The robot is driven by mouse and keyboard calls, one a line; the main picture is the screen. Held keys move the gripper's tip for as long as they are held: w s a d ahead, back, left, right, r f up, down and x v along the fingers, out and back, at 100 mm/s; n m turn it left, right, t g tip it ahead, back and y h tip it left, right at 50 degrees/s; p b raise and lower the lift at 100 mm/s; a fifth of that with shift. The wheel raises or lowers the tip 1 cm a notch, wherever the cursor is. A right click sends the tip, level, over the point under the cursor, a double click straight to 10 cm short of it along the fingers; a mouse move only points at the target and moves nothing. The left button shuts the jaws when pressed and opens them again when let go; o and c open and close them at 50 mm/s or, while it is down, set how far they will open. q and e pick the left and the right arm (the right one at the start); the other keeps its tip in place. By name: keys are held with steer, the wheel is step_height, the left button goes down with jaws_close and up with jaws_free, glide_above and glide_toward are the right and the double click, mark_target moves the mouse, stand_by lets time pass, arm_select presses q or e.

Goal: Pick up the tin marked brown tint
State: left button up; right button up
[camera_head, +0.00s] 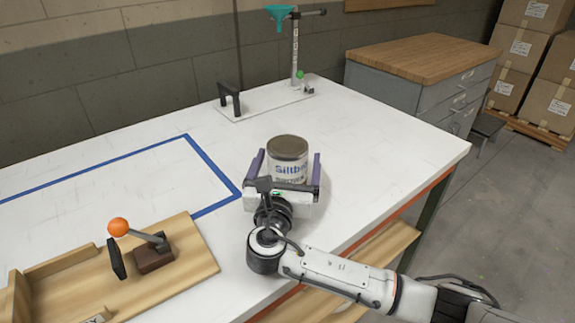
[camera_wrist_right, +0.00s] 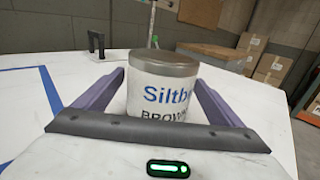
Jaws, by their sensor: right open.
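The tin (camera_head: 288,158) stands upright on the white table, with a grey-brown lid and a white label. In the right wrist view the tin (camera_wrist_right: 160,95) shows "Siltb…" in blue and "BROW…" in dark letters below; the lower part is hidden by my gripper's body. My right gripper (camera_head: 288,162) is open, with its purple fingers on either side of the tin. In the right wrist view a gap shows between the tin and the right finger of my right gripper (camera_wrist_right: 160,88). My left gripper is not in view.
A stand with a teal funnel (camera_head: 280,14) and a black bracket (camera_head: 229,99) are at the back of the table. A wooden fixture with an orange-knobbed lever (camera_head: 119,227) is at the front left. Blue tape (camera_head: 213,159) marks the left area. Table right of the tin is clear.

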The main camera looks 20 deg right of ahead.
steer(key=c, duration=1.4)
